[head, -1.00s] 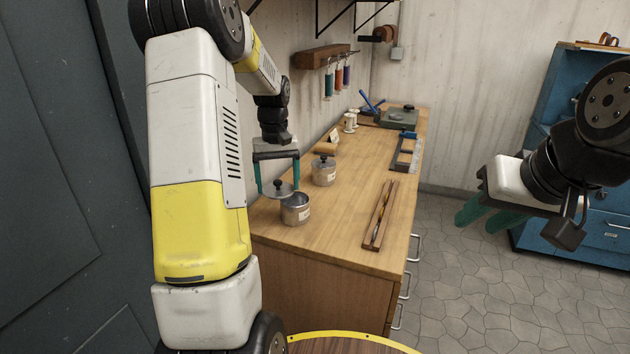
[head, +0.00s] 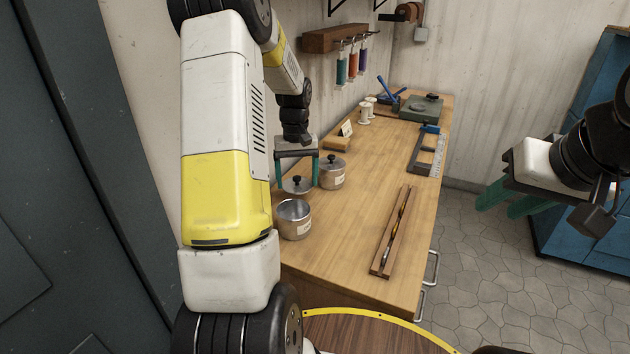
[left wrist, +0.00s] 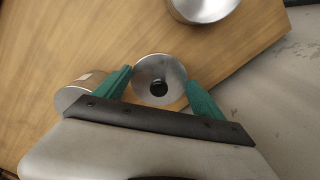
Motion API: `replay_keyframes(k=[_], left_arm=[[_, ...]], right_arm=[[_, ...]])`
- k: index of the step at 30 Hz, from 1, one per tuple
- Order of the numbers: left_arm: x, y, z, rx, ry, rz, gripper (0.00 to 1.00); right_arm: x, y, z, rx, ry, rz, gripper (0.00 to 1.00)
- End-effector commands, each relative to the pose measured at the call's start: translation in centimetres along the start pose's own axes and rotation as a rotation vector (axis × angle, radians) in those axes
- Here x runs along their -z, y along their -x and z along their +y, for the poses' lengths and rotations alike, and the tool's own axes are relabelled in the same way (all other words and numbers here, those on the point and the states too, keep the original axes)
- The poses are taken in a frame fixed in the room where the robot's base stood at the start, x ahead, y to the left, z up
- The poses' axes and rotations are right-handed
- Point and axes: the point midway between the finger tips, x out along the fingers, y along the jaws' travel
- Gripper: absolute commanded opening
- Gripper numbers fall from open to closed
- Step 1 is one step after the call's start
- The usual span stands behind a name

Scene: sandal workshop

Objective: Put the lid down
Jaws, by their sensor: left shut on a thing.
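The round metal lid (head: 296,187) with a black knob is held by my left gripper (head: 298,182), whose green fingers stand on either side of it. It lies just behind the open jar, at bench height or a little above; I cannot tell if it touches the wood. In the left wrist view the lid (left wrist: 149,72) shows face-on between the fingers (left wrist: 163,88). The open metal jar (head: 294,229) stands at the bench's near left and shows partly at the top of the left wrist view (left wrist: 205,8). My right gripper (head: 497,208) is open and empty, right of the bench.
A second jar (head: 332,177), lidded, stands close right of my left gripper. A wooden tray (head: 383,262) with thin tools lies near the bench's right edge. A frame tool, spools and a grey-green block (head: 421,107) are further back. The middle of the workbench (head: 365,175) is clear.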

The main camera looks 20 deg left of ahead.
Motion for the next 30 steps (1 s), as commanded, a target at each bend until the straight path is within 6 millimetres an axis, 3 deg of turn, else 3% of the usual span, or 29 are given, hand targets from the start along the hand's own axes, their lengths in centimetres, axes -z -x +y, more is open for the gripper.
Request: replay_keyframes(k=[11, 22, 23, 24, 26, 30], left_arm=[[0.0, -4.1, 0.0, 0.0, -0.001, -0.002, 0.41], [0.0, -4.6, 0.0, 0.0, -0.001, 0.001, 0.41], [0.0, -4.5, 0.0, -0.001, 0.0, 0.001, 0.83], [0.0, -4.5, 0.0, -0.001, 0.0, 0.001, 0.91], [0.0, -4.5, 0.0, -0.001, 0.0, 0.001, 1.0], [0.0, -4.5, 0.0, -0.001, 0.0, 0.001, 1.0]], right_arm=[[0.0, 0.0, 0.0, 0.0, 0.0, 0.0, 0.36], [0.0, 0.0, 0.0, 0.0, 0.0, 0.0, 0.36], [0.0, 0.0, 0.0, 0.0, 0.0, 0.0, 0.36], [0.0, 0.0, 0.0, 0.0, 0.0, 0.0, 0.36], [0.0, 0.0, 0.0, 0.0, 0.0, 0.0, 0.36], [0.0, 0.0, 0.0, 0.0, 0.0, 0.0, 0.36]])
